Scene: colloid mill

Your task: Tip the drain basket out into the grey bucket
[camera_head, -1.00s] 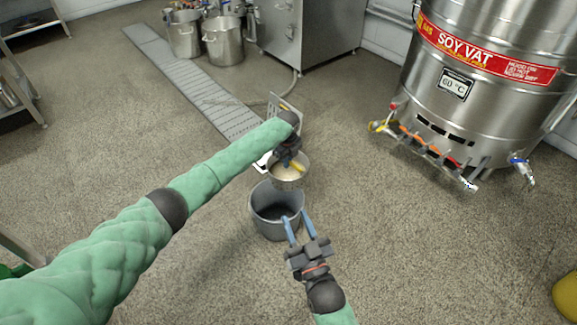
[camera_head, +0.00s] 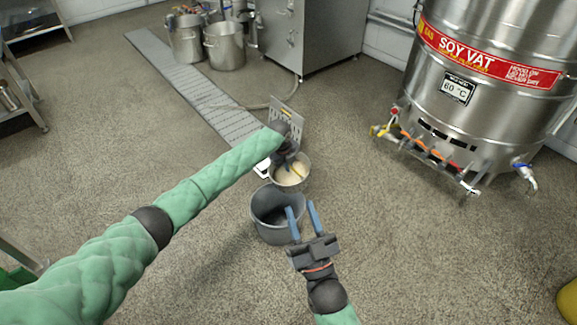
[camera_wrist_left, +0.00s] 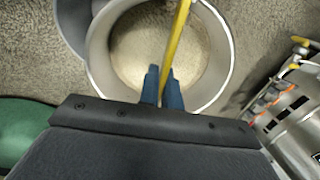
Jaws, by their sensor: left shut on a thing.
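The drain basket (camera_head: 290,173) is a round metal basket with pale contents and a yellow handle bar (camera_wrist_left: 178,40). My left gripper (camera_head: 289,160) is shut on the yellow handle and holds the basket above and just behind the grey bucket. In the left wrist view the basket (camera_wrist_left: 98,50) shows its round rim below the blue fingertips (camera_wrist_left: 163,88). The grey bucket (camera_head: 277,232) stands on the floor, its dark inside looking empty. My right gripper (camera_head: 303,215) is open and empty, its blue fingers at the bucket's front right rim.
A metal floor grate (camera_head: 190,85) runs back to the left. A perforated metal plate (camera_head: 286,122) stands behind the basket. The soy vat (camera_head: 480,100) with taps stands at the right. Steel pots (camera_head: 224,47) stand at the back. The floor beside the bucket is clear.

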